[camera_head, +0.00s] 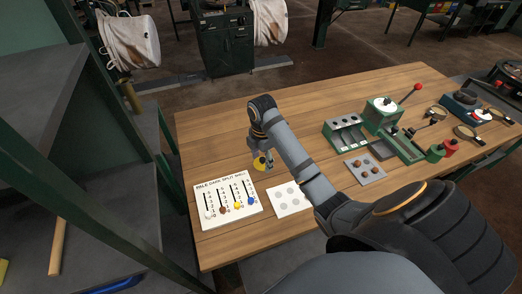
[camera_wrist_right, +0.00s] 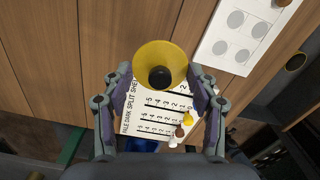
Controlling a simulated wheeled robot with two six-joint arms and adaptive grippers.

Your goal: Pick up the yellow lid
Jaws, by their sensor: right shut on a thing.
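The yellow lid (camera_wrist_right: 146,57) is a round, shallow, cone-like disc with a dark centre. In the right wrist view it sits between the two fingertips of my right gripper (camera_wrist_right: 160,78), which is shut on it. In the head view the lid (camera_head: 258,164) shows as a small yellow shape at the tip of my right gripper (camera_head: 264,161), above the wooden table behind the white scoring board. Part of the lid is hidden by the gripper there. My left gripper is not in view.
The white board (camera_head: 227,194) carries several coloured pegs. A white sheet with grey circles (camera_head: 289,199) lies to its right. A green press (camera_head: 383,115), a green tray (camera_head: 346,134) and hand magnifiers (camera_head: 468,133) stand on the right of the table (camera_head: 215,135).

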